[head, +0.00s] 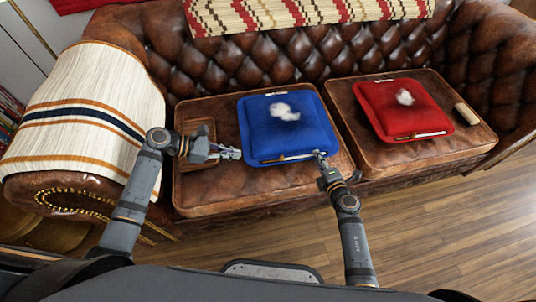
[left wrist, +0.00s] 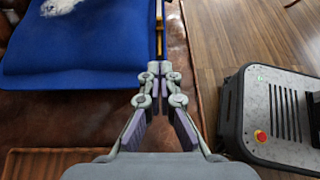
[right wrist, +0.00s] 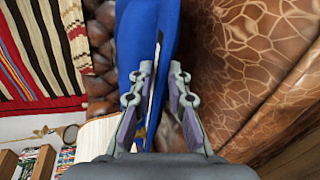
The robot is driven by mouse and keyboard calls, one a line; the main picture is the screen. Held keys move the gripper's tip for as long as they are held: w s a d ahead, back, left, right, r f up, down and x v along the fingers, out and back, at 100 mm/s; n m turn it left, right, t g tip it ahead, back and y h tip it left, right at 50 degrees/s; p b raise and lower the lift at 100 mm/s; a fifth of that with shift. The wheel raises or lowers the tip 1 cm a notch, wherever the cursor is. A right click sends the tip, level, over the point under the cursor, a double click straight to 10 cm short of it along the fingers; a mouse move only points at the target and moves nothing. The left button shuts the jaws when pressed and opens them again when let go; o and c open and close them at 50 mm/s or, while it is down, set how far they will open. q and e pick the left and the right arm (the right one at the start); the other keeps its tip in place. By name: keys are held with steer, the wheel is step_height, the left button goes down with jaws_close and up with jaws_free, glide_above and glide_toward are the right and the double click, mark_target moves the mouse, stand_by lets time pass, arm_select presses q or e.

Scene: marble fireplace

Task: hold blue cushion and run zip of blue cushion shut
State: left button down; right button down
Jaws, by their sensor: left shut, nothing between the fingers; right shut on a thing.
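The blue cushion (head: 262,133) lies on the left seat of the sofa, with white stuffing (head: 284,112) on top. Its zip (head: 287,158) runs along the front edge as a pale and gold strip; it also shows in the left wrist view (left wrist: 159,32). I cannot make out the zip's pull. My left gripper (head: 236,154) is shut and empty, just left of the cushion's front left corner, its tips in line with the zip (left wrist: 160,68). My right gripper (head: 319,155) is shut on the cushion's front right corner; the cushion's edge (right wrist: 150,35) runs between its fingers.
A red cushion (head: 397,108) with stuffing on it lies on the right seat, beside a small tan block (head: 467,113). A brown tray (head: 197,130) sits behind my left gripper. A striped throw (head: 85,110) covers the left armrest. The seat in front of the blue cushion is clear.

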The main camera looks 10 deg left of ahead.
arm_select(q)
glide_toward(284, 158)
step_height(284, 158, down, 2)
steer(key=shift+a+f, duration=0.1)
steer(key=shift+a, duration=0.05)
arm_select(e)
steer(key=shift+f, duration=0.1)
arm_select(q)
steer(key=d, duration=0.1)
steer(key=w+d, duration=0.1)
steer(key=d, duration=0.1)
steer(key=shift+d+f, duration=0.15)
steer(key=shift+d, duration=0.1)
steer(key=shift+w+d, duration=0.1)
steer(key=shift+d, duration=0.3)
steer(key=shift+d, duration=0.1)
steer(key=d, duration=0.2)
steer(key=w+d, duration=0.1)
steer(key=d, duration=0.1)
steer(key=shift+a, duration=0.1)
